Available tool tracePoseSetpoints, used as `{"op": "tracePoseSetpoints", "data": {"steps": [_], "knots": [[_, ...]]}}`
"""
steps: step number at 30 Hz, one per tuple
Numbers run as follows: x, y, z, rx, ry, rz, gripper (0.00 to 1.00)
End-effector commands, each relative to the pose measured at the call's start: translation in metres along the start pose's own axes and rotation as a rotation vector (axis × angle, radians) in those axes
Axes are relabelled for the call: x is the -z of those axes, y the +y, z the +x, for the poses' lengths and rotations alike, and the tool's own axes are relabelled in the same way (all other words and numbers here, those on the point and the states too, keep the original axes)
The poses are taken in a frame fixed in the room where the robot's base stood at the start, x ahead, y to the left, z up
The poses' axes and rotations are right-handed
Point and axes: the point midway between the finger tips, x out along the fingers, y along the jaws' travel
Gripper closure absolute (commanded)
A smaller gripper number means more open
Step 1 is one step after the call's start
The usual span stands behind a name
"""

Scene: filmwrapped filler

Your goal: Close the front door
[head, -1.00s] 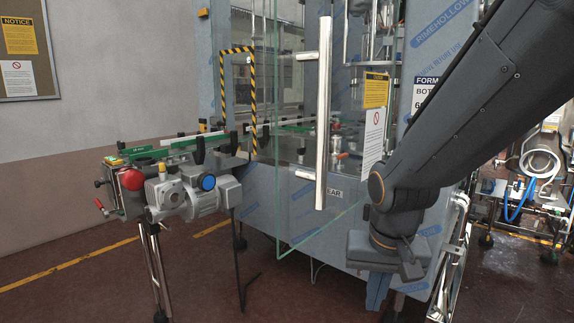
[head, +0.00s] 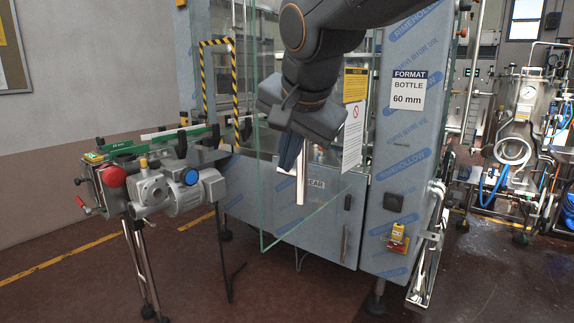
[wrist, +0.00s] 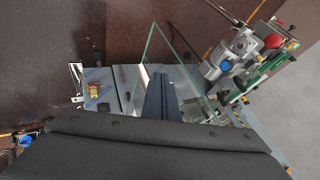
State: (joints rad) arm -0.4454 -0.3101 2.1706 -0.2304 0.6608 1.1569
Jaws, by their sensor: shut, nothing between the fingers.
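The front door (head: 278,218) is a clear glass pane with a greenish edge. It stands open, swung out from the grey filler machine (head: 390,150). Its long steel handle (head: 300,188) is upright; my arm hides the upper part in the head view. My gripper (head: 288,165) is shut and empty, fingers pointing down, in front of the door right by the handle. Whether they touch cannot be told. In the wrist view, the closed dark-blue fingers (wrist: 157,90) reach toward the glass edge (wrist: 146,58).
A conveyor with a motor (head: 160,190) and red button stands left of the door, close to the glass. A yellow-black striped frame (head: 220,44) guards the conveyor's entry. Steel equipment (head: 515,130) with hoses stands at the right. The floor in front is clear.

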Motion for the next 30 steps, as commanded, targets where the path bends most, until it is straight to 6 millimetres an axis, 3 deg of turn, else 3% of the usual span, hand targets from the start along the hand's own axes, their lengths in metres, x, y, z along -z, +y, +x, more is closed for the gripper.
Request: {"op": "tracePoseSetpoints", "data": {"steps": [12,21,30], "knots": [[-0.001,0.001,0.077,-0.005,-0.003,0.0,1.0],[0.0,-0.03,0.091,0.0,-0.001,-0.001,1.0],[0.0,-0.035,0.095,-0.001,0.0,0.0,1.0]]}}
